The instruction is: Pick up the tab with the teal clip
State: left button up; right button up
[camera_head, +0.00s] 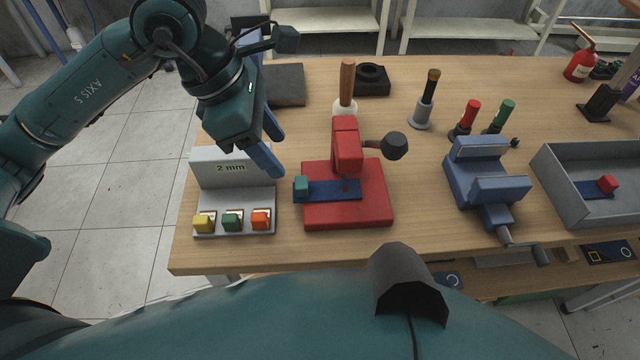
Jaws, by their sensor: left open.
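The tab with the teal clip is a flat dark blue strip (335,190) lying across the base of a red press (347,216). Its teal clip (301,186) is at the left end, which sticks out past the left edge of the red base. My left gripper (279,157) is open and empty, pointing down just above and to the left of the teal clip, apart from it. Its fingers are over the right part of a grey stand marked "2 mm" (215,170). My right gripper is not in view.
The grey stand bears yellow, green and orange blocks (232,222). The press has a handle with a dark knob (394,145). A blue vise (485,185) stands to the right. A grey tray (570,206) holds another blue tab with a red clip (607,184).

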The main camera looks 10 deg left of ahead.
aim_at(299, 182)
pick_arm(q)
jog(key=x, duration=0.8)
jog(key=shift+d+f, duration=0.1)
jog(key=shift+f, duration=0.25)
jog(key=shift+c, duration=0.4)
jog(key=c, duration=0.8)
